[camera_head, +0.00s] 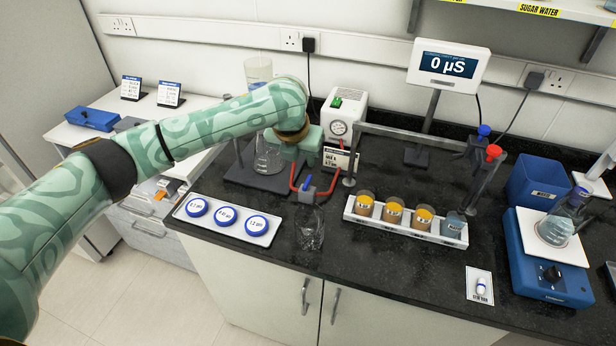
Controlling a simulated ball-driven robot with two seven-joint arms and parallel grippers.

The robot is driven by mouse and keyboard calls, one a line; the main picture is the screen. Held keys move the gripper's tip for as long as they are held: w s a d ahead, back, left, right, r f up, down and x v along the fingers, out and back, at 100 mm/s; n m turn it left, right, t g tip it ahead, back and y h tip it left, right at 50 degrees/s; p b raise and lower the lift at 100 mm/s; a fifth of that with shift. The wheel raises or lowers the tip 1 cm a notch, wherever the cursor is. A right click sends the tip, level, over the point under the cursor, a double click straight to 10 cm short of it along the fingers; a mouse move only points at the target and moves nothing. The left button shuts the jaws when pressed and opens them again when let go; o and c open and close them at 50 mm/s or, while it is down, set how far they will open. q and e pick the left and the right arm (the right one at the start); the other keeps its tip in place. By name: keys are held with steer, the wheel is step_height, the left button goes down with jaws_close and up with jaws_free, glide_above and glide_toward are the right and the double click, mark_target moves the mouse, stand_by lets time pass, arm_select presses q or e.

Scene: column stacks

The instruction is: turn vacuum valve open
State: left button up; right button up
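The vacuum valve (307,183) shows as a small blue handle in a loop of red tubing (328,188), between the glass flask (267,160) and the white vacuum pump (345,112). My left gripper (308,152), pale green, is just above and behind the valve in the picture. A gap shows between it and the blue handle, and I see no contact. Its fingertips do not show clearly, so I cannot tell whether it is open or shut. The wrist hides part of the flask stand. My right gripper is not in view.
A tray of blue-lidded dishes (226,216) lies left of a clear glass vessel (310,230).

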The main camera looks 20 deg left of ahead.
mark_target(308, 179)
arm_select(q)
steer(key=b+x, duration=0.3)
steer(key=x, duration=0.7)
steer(key=shift+w+f, duration=0.3)
steer(key=shift+f, duration=0.2)
jaws_close()
